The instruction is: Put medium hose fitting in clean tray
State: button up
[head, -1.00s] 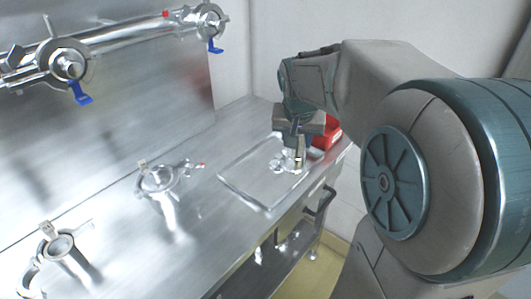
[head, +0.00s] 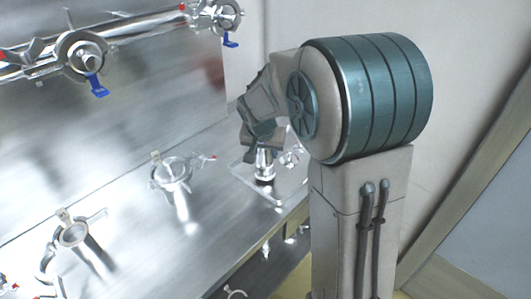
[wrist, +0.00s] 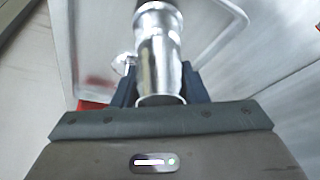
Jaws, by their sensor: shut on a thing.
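My gripper (head: 264,148) is shut on a shiny metal hose fitting (head: 264,166), a short tube with a flared end. In the wrist view the fitting (wrist: 160,58) stands out between the dark blue fingers. The clear, shallow tray (head: 250,189) lies on the steel counter, and the held fitting is over it in the head view. I cannot tell whether the fitting touches the tray floor. Another small metal part (head: 290,158) shows at the tray's right side, partly behind my arm.
Clamp-like metal fittings stand on the counter to the left, one (head: 172,172) near the tray and another (head: 75,234) closer. A steel pipe with blue-handled valves (head: 95,84) runs along the back wall. A red container edge (wrist: 92,105) shows beside my gripper.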

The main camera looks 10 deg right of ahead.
jog(key=shift+f, duration=0.55)
jog(key=shift+f, duration=0.1)
jog(key=o, duration=1.3)
jog(key=shift+r, duration=0.35)
jog(key=v, duration=1.1)
jog(key=s+f+n, duration=0.1)
jog(key=s, duration=0.6)
jog(key=s+d+f+n+y, duration=0.1)
jog(key=s+f+n, duration=0.1)
jog(key=s, duration=0.5)
jog(key=s+f+n+g+y, duration=0.1)
jog(key=s+f+n, duration=0.1)
jog(key=s, duration=0.5)
jog(key=shift+s+d, duration=0.15)
jog(key=shift+d, duration=0.15)
